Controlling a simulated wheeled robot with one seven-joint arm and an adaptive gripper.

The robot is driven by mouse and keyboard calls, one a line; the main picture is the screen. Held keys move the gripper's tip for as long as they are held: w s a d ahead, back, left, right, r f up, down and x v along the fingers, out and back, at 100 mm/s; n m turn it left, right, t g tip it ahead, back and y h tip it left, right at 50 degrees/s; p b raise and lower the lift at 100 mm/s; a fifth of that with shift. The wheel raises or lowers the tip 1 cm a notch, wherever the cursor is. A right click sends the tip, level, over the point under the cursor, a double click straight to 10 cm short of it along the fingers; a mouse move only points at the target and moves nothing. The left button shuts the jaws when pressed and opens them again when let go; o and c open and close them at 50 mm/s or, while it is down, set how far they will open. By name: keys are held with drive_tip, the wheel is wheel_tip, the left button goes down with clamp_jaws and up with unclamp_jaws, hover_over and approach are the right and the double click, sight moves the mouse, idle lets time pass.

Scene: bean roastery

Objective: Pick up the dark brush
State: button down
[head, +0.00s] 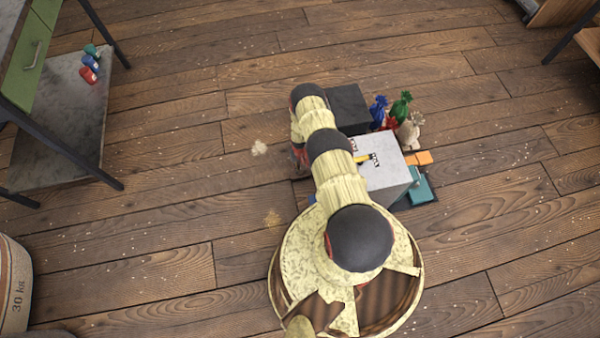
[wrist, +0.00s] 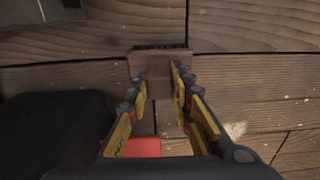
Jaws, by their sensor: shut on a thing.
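In the wrist view the dark brush (wrist: 158,64) is a brown wooden block with a strip of dark bristles along its far edge. My gripper (wrist: 160,80) has its two fingers with yellow pads on either side of the brush's near part, shut on it. The brush is close to the plank floor; I cannot tell whether it touches it. In the head view my arm covers the gripper and most or all of the brush.
In the head view a grey-white box (head: 388,178) and a dark box (head: 348,107) stand right of my arm. Several small bags, including a green one (head: 402,104), an orange block (head: 424,157) and a teal item (head: 421,187) are beside them. Floor to the left is mostly clear.

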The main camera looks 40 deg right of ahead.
drive_tip(key=shift+r, duration=0.1)
drive_tip(key=shift+w+r+p, duration=0.1)
drive_tip(key=shift+r+p, duration=0.2)
drive_tip(key=shift+r, duration=0.3)
drive_tip(key=s+a+r+p, duration=0.6)
drive_tip(key=s+r+p, duration=0.2)
drive_tip(key=s+r, duration=0.3)
drive_tip(key=shift+s+r, duration=0.3)
drive_tip(key=shift+s, duration=0.55)
drive_tip(key=c, duration=2.1)
unclamp_jaws()
drive_tip(key=shift+c, duration=0.2)
drive_tip(key=c, duration=0.4)
drive_tip(key=shift+c, duration=0.2)
